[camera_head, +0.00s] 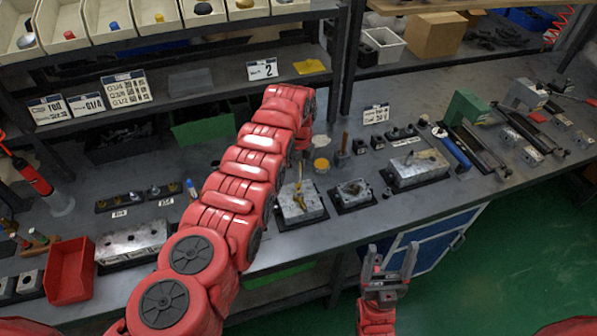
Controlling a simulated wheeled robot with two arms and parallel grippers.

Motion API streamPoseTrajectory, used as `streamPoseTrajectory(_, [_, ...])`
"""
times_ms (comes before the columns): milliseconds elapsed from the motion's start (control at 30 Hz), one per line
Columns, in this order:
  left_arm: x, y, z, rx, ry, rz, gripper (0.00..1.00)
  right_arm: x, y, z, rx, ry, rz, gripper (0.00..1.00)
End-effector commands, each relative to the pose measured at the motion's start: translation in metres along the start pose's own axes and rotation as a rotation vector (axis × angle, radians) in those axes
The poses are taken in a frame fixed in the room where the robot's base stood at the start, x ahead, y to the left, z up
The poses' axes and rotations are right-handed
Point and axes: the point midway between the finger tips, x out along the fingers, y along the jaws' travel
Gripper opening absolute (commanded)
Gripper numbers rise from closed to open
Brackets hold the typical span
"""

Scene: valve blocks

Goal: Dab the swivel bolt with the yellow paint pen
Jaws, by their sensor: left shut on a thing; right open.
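My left arm reaches across the bench from the lower left, and its wrist hides most of my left gripper (301,168). The gripper is shut on a thin yellowish thing, which looks like the yellow paint pen (299,184). It points down over a grey valve block (301,206) on a black base. I cannot tell whether the tip touches the block. The swivel bolt is too small to tell apart from the other fittings. My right gripper (389,266) is open and empty, in front of the bench edge.
More valve blocks stand to the right, a small one (352,193) and a longer one (418,168). A yellow round thing (321,165) is just behind. A red bin (69,270) is at the left. Shelves with bins (112,16) rise at the back.

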Motion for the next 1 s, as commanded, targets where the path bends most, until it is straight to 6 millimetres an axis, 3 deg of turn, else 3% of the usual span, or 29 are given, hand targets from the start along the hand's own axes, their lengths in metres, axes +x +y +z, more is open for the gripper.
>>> streamPoseTrajectory(267, [-0.004,0.001,0.0,0.0,0.001,0.003,0.0,0.004,0.0,-0.001,0.0,0.0,0.0,0.72])
streamPoseTrajectory(533, [-0.028,0.001,0.0,-0.001,0.001,0.002,0.0,0.024,0.001,-0.004,0.0,0.0,0.0,0.72])
streamPoseTrajectory(1000, [-0.066,0.0,0.001,-0.001,0.0,0.0,0.0,0.04,0.002,-0.007,0.0,0.0,0.0,0.72])
